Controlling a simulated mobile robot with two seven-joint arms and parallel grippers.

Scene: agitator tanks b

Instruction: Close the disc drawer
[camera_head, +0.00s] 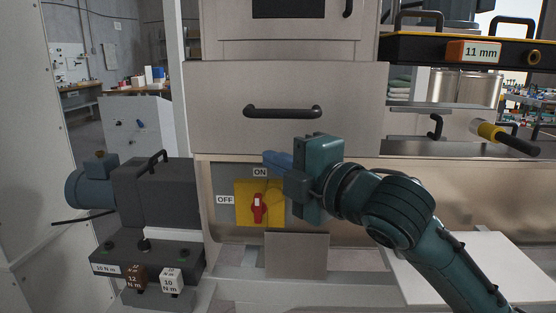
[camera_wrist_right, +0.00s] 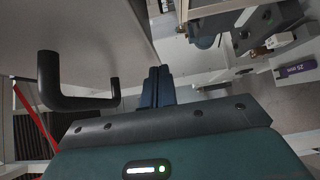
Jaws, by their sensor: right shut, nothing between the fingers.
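The drawer front (camera_head: 340,90) is a wide grey panel in the middle of the head view, with a black bar handle (camera_head: 282,112). It looks larger than the panel above and seems to stand out towards me; how far I cannot tell. In the wrist view the handle (camera_wrist_right: 75,100) is left of my fingers. My right gripper (camera_head: 268,158) is shut and empty, its blue fingers pointing left, just below the drawer front and in front of the switch panel. In the wrist view my right gripper's fingers (camera_wrist_right: 157,75) are together. My left gripper is out of view. No discs show.
Below is a yellow switch plate with a red knob (camera_head: 258,208), between ON and OFF labels. A dark motor block (camera_head: 150,195) with a handle stands left. A black bar labelled 11 mm (camera_head: 475,52) is upper right. A white board (camera_head: 460,265) lies lower right.

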